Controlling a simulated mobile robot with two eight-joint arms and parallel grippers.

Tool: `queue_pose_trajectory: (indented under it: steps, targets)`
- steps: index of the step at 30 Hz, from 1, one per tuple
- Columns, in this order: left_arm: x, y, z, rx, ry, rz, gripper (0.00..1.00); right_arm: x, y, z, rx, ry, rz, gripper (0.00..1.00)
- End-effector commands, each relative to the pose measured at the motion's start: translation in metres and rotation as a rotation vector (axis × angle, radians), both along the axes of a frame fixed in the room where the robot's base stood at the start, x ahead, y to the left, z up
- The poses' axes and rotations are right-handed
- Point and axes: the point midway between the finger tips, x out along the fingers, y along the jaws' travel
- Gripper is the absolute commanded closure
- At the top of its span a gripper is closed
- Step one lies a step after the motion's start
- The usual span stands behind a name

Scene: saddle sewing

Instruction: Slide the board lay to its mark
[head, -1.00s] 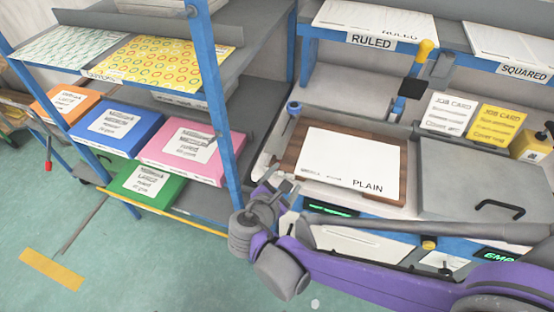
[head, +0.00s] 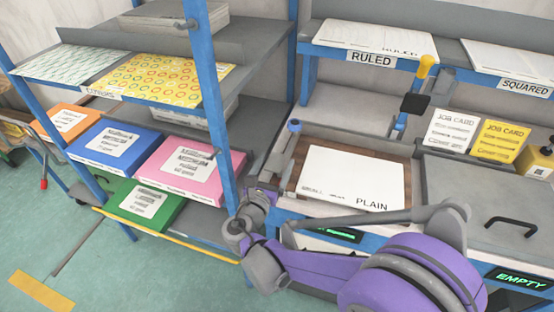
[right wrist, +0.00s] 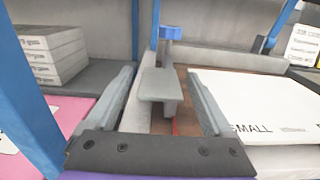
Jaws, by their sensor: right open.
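I take the board lay (head: 294,127) to be the grey piece with a blue knob at the left edge of the bench. In the right wrist view its flat grey tab (right wrist: 158,85) stands between my fingers, with the blue knob (right wrist: 170,33) behind. My right gripper (head: 275,172) is open at the bench's left front corner. In the wrist view its fingers (right wrist: 161,78) lie either side of the tab, with gaps showing. A thin red line (right wrist: 174,128) shows on the brown board; I cannot tell if it is the mark. My left gripper is out of view.
The white PLAIN sheet stack (head: 350,178) lies on the brown board (head: 400,160) right of the lay. A blue shelf post (head: 212,100) and a pink box (head: 190,170) stand close on the left. A grey lid with a black handle (head: 512,222) is at right.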

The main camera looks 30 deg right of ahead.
Motion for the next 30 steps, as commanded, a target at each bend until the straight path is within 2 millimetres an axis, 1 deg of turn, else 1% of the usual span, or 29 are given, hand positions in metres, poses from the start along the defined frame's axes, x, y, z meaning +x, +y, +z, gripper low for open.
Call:
queue_pose_trajectory:
  steps: [1, 5, 14, 15, 17, 18, 20, 21, 23, 24, 28, 29, 30]
  targets:
    - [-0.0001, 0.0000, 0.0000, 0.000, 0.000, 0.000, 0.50, 0.0043, -0.0054, 0.0000, 0.000, 0.000, -0.002, 0.14]
    - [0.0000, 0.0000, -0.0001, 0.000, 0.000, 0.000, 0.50, 0.0105, -0.0123, 0.0001, 0.000, 0.000, -0.001, 0.14]
    - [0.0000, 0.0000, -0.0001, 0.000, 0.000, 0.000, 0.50, 0.0121, -0.0140, 0.0000, 0.001, 0.001, 0.001, 0.14]
    - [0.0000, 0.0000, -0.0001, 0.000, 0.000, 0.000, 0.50, 0.0121, -0.0140, 0.0000, 0.001, 0.001, 0.001, 0.17]
    - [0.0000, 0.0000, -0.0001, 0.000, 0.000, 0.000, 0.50, 0.0120, -0.0139, 0.0000, 0.001, 0.000, 0.001, 0.28]
    - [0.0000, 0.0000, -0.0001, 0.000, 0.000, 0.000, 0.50, 0.0120, -0.0139, 0.0000, 0.001, 0.000, 0.001, 0.35]
    - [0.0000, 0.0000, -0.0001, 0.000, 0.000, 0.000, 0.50, 0.0120, -0.0139, -0.0001, 0.001, 0.000, 0.000, 0.46]
    - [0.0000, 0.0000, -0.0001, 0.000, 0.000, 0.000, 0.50, 0.0120, -0.0139, -0.0001, 0.001, 0.000, 0.000, 0.53]
    - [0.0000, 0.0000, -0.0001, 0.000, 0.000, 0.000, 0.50, 0.0120, -0.0139, -0.0001, 0.001, 0.000, 0.000, 0.64]
    - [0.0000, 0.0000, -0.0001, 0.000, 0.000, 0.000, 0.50, 0.0120, -0.0139, -0.0001, 0.001, 0.000, 0.000, 0.71]
    - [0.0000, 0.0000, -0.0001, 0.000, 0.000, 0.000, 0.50, 0.0119, -0.0138, -0.0001, 0.001, 0.000, 0.001, 0.95]
    - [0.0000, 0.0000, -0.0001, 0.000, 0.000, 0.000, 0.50, 0.0119, -0.0138, -0.0001, 0.001, 0.000, 0.000, 1.00]
    - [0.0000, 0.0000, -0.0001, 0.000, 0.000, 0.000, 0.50, 0.0119, -0.0138, -0.0001, 0.001, 0.000, 0.001, 1.00]
